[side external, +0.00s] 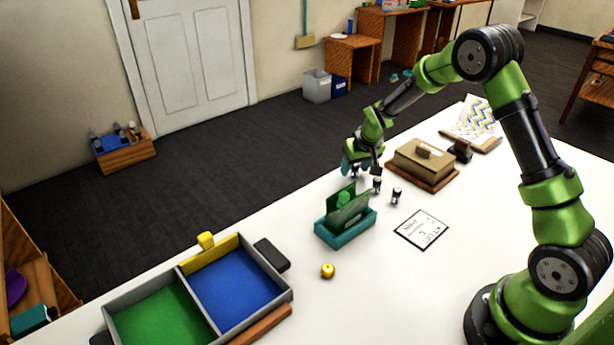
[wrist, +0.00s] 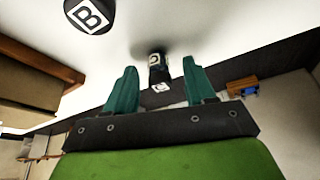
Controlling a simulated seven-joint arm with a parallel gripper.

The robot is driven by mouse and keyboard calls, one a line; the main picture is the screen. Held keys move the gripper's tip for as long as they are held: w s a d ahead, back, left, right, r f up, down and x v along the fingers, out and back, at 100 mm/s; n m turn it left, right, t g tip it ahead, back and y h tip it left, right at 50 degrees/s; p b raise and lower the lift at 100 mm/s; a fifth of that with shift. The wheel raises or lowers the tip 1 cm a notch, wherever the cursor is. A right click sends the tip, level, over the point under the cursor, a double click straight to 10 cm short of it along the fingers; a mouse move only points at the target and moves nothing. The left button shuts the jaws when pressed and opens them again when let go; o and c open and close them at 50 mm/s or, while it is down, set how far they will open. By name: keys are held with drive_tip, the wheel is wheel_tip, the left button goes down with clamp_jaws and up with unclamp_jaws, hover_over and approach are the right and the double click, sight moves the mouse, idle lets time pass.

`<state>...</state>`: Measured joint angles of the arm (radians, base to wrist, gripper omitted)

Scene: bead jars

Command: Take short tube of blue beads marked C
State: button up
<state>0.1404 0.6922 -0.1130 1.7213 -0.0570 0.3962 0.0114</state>
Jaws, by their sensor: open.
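A small dark-capped tube (wrist: 158,74) stands between my fingertips in the wrist view. Its white label seems to read C; its bead colour is too dark to tell. My gripper (wrist: 160,66) is open, one teal finger on each side of the tube, and I cannot tell if either touches it. In the side external view my gripper (side external: 356,167) is low over the table's far edge, largely covering that tube. A second tube, its round dark top marked B (wrist: 88,14), is at the upper left of the wrist view.
Two small dark-topped tubes (side external: 376,185) (side external: 397,195) stand close to my gripper. A teal holder with green cards (side external: 345,225) is in front. A brown box (side external: 425,160) stands to the right. A two-part tray (side external: 283,297) is front left.

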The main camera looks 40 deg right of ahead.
drive_tip(key=shift+w+f, duration=0.15)
drive_tip(key=shift+f, duration=0.2)
drive_tip(key=shift+c, duration=0.4)
clamp_jaws()
drive_tip(key=shift+r, duration=0.1)
